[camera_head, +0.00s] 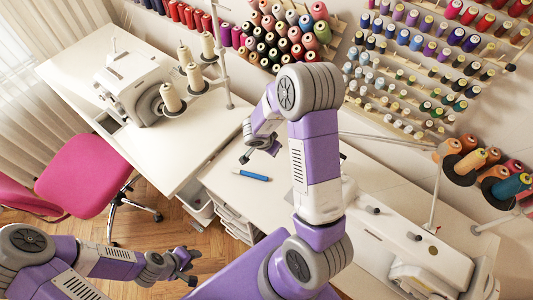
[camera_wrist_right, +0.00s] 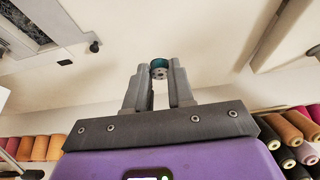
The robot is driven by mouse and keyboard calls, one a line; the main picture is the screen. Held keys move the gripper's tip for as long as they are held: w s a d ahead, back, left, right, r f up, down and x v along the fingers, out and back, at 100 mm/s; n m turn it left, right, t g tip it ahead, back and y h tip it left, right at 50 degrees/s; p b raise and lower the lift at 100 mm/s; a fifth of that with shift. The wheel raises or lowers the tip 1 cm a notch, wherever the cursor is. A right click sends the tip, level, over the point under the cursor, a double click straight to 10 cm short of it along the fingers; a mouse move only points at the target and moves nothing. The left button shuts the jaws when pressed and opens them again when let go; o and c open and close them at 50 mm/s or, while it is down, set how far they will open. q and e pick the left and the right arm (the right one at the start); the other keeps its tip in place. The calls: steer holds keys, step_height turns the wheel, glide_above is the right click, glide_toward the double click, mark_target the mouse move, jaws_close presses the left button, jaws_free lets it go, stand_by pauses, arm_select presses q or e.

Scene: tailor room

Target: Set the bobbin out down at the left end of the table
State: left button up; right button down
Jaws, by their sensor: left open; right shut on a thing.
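The bobbin (camera_wrist_right: 159,68), small with teal thread and a grey metal face, is between the fingertips of my right gripper (camera_wrist_right: 159,82) in the right wrist view. The gripper is shut on it. In the head view my right gripper (camera_head: 258,150) is over the table (camera_head: 222,172), near the join of its two white tops; I cannot make out the bobbin there. My left gripper (camera_head: 191,268) is open and empty, low in the head view, over the floor in front of the table.
A blue pen-like tool (camera_head: 251,175) lies on the table just below my right gripper. A white overlock machine (camera_head: 141,84) with thread cones stands on the left tabletop. Another sewing machine (camera_head: 428,268) is at the right. A pink chair (camera_head: 84,172) stands at the left.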

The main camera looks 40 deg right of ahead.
steer(key=b, duration=0.2)
glide_above(273, 163)
steer(key=a, duration=0.1)
step_height(273, 163, down, 4)
steer(key=shift+s+a+f, duration=0.15)
steer(key=shift+f, duration=0.05)
step_height(273, 163, down, 5)
steer(key=b, duration=0.2)
steer(key=shift+r+b, duration=0.15)
steer(key=shift+b, duration=0.2)
steer(key=shift+r, duration=0.15)
steer(key=shift+f, duration=0.2)
steer(key=c, duration=1)
jaws_free()
steer(key=p+v, duration=0.5)
steer(key=v, duration=0.7)
steer(key=shift+r+p, duration=0.2)
steer(key=shift+p, duration=0.2)
